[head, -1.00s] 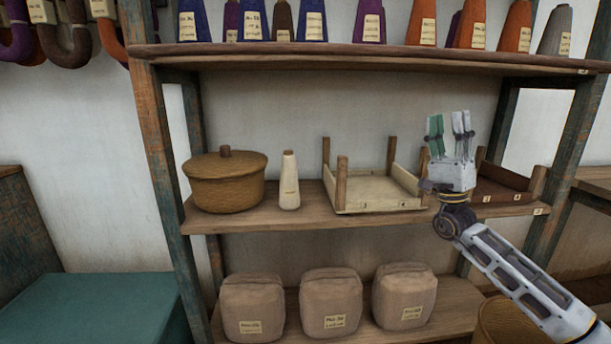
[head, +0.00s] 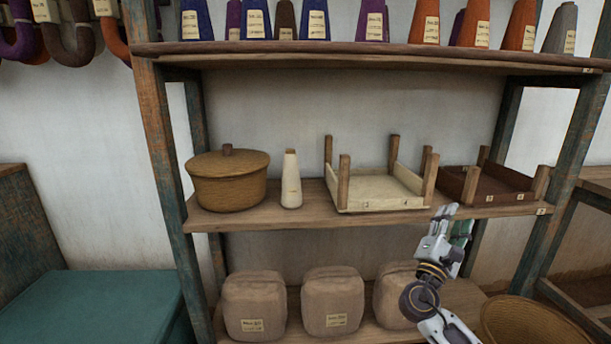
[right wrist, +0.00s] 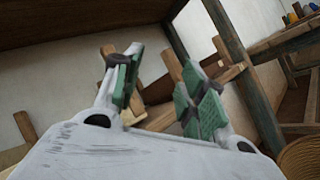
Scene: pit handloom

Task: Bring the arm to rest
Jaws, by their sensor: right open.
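My right gripper (head: 450,225) is in front of the shelf unit, just below the front edge of the middle shelf (head: 300,218). In the right wrist view its green-padded fingers (right wrist: 160,92) stand apart with nothing between them. The gripper appears clear of the shelf and holds nothing. My right arm comes in from the bottom right and partly hides the rightmost cloth bundle (head: 395,292). My left gripper is not in view.
The middle shelf holds a lidded basket (head: 228,188), a cream cone (head: 291,182), a pale posted tray (head: 380,190) and a dark tray (head: 488,186). Labelled cones (head: 425,22) line the top shelf. A round basket (head: 530,322) stands low at right. A teal-topped chest (head: 95,305) is at left.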

